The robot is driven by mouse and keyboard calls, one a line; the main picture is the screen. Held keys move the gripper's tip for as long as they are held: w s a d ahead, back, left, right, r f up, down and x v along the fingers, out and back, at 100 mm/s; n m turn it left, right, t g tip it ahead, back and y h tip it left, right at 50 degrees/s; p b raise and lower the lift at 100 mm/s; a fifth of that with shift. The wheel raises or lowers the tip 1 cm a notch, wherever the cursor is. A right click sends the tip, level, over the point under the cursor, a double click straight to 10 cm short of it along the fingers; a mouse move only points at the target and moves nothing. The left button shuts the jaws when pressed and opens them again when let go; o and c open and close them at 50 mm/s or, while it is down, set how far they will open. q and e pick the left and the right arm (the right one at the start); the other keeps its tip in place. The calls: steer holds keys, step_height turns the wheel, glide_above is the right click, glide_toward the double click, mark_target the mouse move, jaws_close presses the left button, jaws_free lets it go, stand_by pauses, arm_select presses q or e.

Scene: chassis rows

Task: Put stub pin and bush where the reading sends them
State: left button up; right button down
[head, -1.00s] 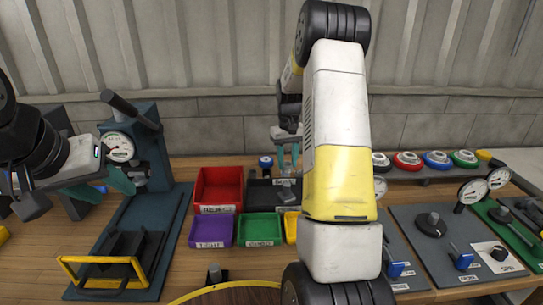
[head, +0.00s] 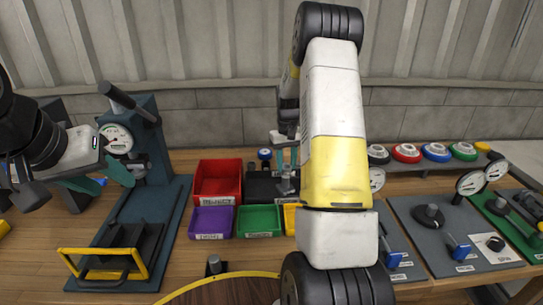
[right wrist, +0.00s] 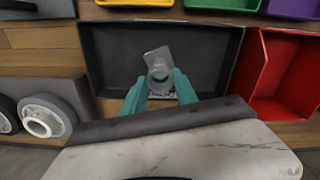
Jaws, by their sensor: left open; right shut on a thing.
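My right gripper (right wrist: 160,92) is shut on a grey metal part (right wrist: 158,62), which has a round hollow end and a flat plate-like portion. I cannot tell whether this is the stub pin or the bush. It is over or inside the black tray (right wrist: 101,62); contact with the floor is unclear. In the head view the part (head: 286,184) shows below my right gripper (head: 286,160), beside my arm.
The red bin (head: 218,197), purple bin (head: 211,222), green bin (head: 258,221) and partly hidden yellow bin (head: 290,217) stand close around the black tray. Gauge plates (head: 450,235) lie at right. A yellow-rimmed round wooden top (head: 230,291) is in front.

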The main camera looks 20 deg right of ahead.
mark_target(286, 172)
steer(key=shift+f, duration=1.2)
stand_by(1.2)
steer(key=shift+f, duration=0.65)
steer(key=c, duration=0.9)
jaws_free()
step_height(286, 172, up, 8)
steer(key=shift+f, duration=0.1)
